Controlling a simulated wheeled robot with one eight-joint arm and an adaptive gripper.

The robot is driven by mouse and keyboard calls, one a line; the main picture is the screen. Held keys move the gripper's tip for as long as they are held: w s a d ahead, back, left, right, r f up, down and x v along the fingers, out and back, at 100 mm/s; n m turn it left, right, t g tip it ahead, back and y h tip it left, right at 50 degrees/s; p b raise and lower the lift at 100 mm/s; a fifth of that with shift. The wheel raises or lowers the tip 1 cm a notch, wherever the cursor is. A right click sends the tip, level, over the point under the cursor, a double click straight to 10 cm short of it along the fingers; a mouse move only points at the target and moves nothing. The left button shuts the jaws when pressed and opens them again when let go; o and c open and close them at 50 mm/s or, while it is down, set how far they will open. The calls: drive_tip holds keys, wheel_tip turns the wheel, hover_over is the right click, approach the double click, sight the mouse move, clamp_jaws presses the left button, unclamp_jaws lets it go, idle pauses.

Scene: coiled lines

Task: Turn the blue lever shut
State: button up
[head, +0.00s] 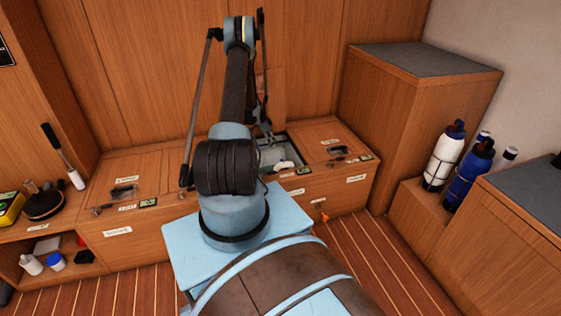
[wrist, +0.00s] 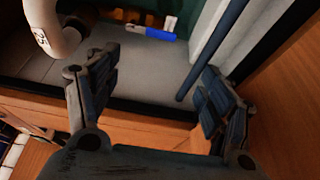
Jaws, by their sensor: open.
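A bright blue lever (wrist: 158,33) with a pale end shows in the wrist view, at the far side of an open compartment. It lies roughly crosswise in the picture. My gripper (wrist: 145,88) is open and empty, its two dark fingers spread wide at the near rim of the compartment. The lever is beyond the fingertips and apart from them. In the head view I cannot make out the lever; my arm hides part of the open compartment (head: 296,137) in the bench.
A curved white pipe (wrist: 55,30) with a label stands left of my gripper. A dark blue rod (wrist: 212,48) slants beside the right finger. The compartment's grey floor (wrist: 130,65) looks clear. White and blue bottles (head: 443,157) stand at right in the head view.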

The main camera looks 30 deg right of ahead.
drive_tip(key=x, duration=1.6)
drive_tip(key=shift+w+f, duration=0.1)
drive_tip(key=shift+f, duration=0.15)
drive_tip(key=c, duration=1.5)
